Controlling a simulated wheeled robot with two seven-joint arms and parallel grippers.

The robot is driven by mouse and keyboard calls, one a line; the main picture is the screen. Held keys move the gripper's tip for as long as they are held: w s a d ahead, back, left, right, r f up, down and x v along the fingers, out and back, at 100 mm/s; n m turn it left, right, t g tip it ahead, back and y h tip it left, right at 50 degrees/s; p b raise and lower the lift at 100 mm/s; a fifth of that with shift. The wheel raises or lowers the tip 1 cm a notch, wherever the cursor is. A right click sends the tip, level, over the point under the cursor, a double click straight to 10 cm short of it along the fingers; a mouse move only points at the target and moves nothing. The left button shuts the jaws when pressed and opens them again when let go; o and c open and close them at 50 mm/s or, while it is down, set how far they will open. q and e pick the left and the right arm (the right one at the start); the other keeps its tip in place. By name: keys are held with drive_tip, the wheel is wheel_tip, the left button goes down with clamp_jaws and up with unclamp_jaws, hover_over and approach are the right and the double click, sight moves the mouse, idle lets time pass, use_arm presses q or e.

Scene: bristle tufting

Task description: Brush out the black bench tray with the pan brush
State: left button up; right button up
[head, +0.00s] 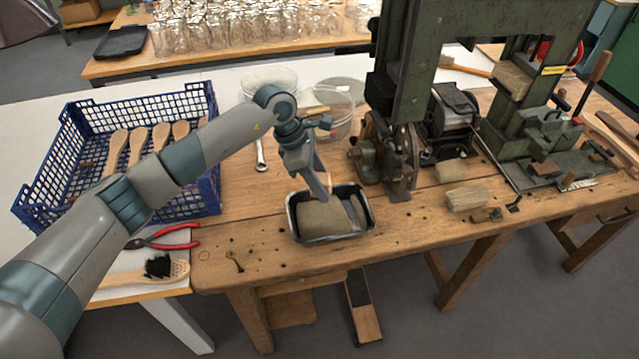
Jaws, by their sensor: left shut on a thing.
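The black bench tray (291,222) sits near the front edge of the wooden bench, a dark rectangular pan with a worn, shiny rim. Tan-grey material (322,218) covers much of its inside; I cannot tell whether it is loose waste or part of a brush. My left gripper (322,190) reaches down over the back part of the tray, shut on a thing. A small wood-coloured piece (329,183) shows at its fingers, likely the pan brush; the rest is hidden by the gripper. My right gripper is not in view.
A blue crate (205,150) with wooden brush handles stands left. Red-handled pliers (165,238) and a black-bristled brush (160,268) lie in front of it. A green machine (400,90) stands close behind and right of the tray. Clear bowls (335,115) stand behind.

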use_arm(q)
drive_tip(key=shift+f, duration=0.1)
drive_tip(key=shift+f, duration=3.9)
